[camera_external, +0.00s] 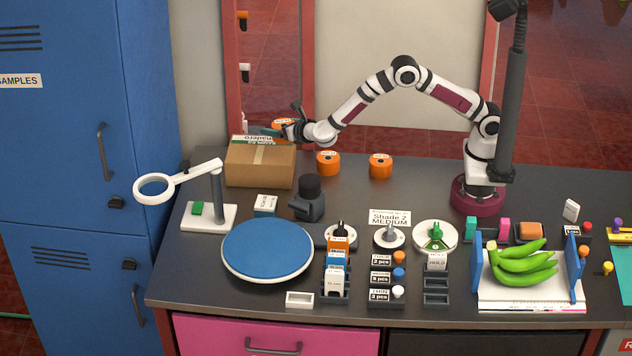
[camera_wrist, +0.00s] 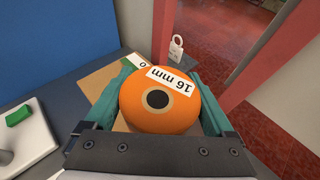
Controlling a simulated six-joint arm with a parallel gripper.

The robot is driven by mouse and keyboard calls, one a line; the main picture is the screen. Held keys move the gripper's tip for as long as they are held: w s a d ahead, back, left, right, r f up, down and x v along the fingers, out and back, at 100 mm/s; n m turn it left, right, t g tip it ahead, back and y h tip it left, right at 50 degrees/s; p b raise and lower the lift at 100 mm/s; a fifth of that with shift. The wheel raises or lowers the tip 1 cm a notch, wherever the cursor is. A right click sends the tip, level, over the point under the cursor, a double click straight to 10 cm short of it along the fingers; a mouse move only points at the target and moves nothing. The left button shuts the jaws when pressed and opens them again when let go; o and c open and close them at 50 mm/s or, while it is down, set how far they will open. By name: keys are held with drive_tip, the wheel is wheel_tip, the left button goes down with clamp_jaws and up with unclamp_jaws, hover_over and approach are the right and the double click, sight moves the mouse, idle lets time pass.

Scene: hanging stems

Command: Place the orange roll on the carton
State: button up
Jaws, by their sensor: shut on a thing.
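An orange roll (camera_wrist: 160,118) with a dark centre hole and a "16 mm" label sits between the teal finger pads of my gripper (camera_wrist: 162,98) in the wrist view. The same roll shows small in the external view (camera_external: 282,122), partly hidden by my gripper (camera_external: 284,127). My gripper is shut on it, over the right part of the brown carton (camera_external: 258,167). The carton's top also shows under the roll in the wrist view (camera_wrist: 95,84). I cannot tell whether the roll touches the carton.
Two other orange rolls (camera_external: 328,163) (camera_external: 380,166) stand on the dark table right of the carton. A magnifier lamp (camera_external: 214,190), a dark knobbed device (camera_external: 309,200) and a blue round turntable (camera_external: 267,250) are in front. A wall and red frame (camera_external: 232,75) rise behind the carton.

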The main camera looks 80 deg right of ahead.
wheel_tip(320, 180, up, 2)
drive_tip(key=r+n, duration=0.1)
hover_over(265, 146)
drive_tip(key=shift+t+y, duration=0.3)
drive_tip(key=shift+y, duration=0.2)
wheel_tip(265, 146, down, 9)
drive_tip(key=shift+f, duration=0.1)
drive_tip(key=shift+f, duration=0.1)
drive_tip(key=o, duration=1.2)
